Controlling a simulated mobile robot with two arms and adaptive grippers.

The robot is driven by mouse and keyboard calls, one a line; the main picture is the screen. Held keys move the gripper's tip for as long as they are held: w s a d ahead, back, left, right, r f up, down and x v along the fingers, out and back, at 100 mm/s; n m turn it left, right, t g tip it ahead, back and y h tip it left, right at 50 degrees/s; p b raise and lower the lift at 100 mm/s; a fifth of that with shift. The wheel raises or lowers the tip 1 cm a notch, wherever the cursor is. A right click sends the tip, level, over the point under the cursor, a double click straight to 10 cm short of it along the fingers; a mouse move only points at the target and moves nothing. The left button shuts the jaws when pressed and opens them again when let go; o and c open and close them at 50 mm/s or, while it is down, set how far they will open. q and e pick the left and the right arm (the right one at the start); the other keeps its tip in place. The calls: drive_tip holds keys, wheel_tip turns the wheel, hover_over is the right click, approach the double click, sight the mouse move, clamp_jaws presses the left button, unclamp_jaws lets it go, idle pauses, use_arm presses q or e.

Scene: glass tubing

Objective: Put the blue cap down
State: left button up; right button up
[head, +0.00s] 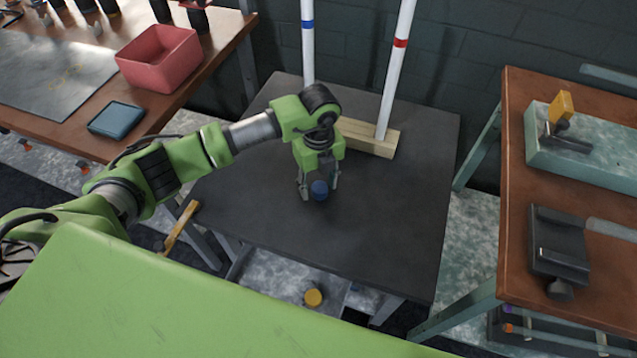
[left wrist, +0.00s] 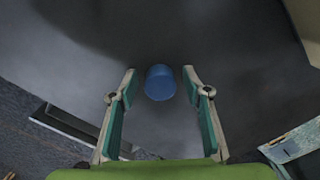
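The blue cap (head: 320,189) is on the dark table (head: 390,230), near its middle. It also shows in the left wrist view (left wrist: 160,83), between the fingertips and seemingly resting on the tabletop. My left gripper (head: 318,186) points down over the cap. Its fingers (left wrist: 160,76) are spread, with a visible gap on each side of the cap. My right gripper is not in view.
Two white tubes, one with a blue band (head: 308,24) and one with a red band (head: 401,43), stand behind at a wooden block (head: 370,137). A yellow cap (head: 313,297) is below the table. The tabletop's right and front are clear.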

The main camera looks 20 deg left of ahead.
sight(319, 186)
use_arm(q)
drive_tip(key=shift+r, duration=0.1)
wheel_tip(319, 186, up, 12)
idle(0.6)
idle(0.4)
